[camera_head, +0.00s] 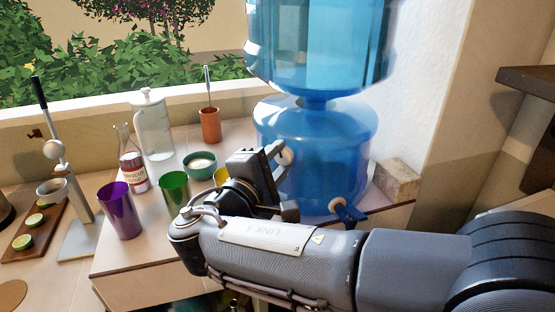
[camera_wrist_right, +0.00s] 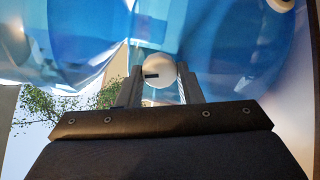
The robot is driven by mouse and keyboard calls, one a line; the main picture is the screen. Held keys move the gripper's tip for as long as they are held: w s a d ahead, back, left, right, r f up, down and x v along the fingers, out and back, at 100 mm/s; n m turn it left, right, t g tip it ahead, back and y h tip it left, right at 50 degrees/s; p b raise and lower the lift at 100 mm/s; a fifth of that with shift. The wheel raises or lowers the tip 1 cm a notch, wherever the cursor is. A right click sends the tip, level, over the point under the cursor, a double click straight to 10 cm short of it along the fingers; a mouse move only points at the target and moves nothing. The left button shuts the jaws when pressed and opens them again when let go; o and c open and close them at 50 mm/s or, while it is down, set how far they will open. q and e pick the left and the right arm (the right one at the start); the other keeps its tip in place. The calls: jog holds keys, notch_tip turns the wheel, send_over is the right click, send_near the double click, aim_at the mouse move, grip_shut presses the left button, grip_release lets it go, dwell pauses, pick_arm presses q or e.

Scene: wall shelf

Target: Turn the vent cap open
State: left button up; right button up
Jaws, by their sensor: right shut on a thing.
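The vent cap (camera_head: 286,157) is a small white round knob on the side of the blue water dispenser (camera_head: 335,145). It also shows in the right wrist view (camera_wrist_right: 157,66), with a dark mark on its face. My right gripper (camera_head: 277,153) is at the cap, its two fingers on either side of it and shut on it. The fingers also show close around the cap in the right wrist view (camera_wrist_right: 158,75). The gripper body hides part of the dispenser's left side. My left gripper is not in view.
A tap (camera_head: 346,209) with a blue handle sits low on the dispenser. Left of my right arm stand a green cup (camera_head: 174,194), a purple cup (camera_head: 120,210), a bottle (camera_head: 132,165) and a glass pitcher (camera_head: 153,125). A stone block (camera_head: 397,179) lies right of the dispenser.

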jog(key=o, duration=0.9)
jog(key=shift+o, duration=0.2)
jog(key=b+v, duration=0.1)
jog(key=v, duration=0.7)
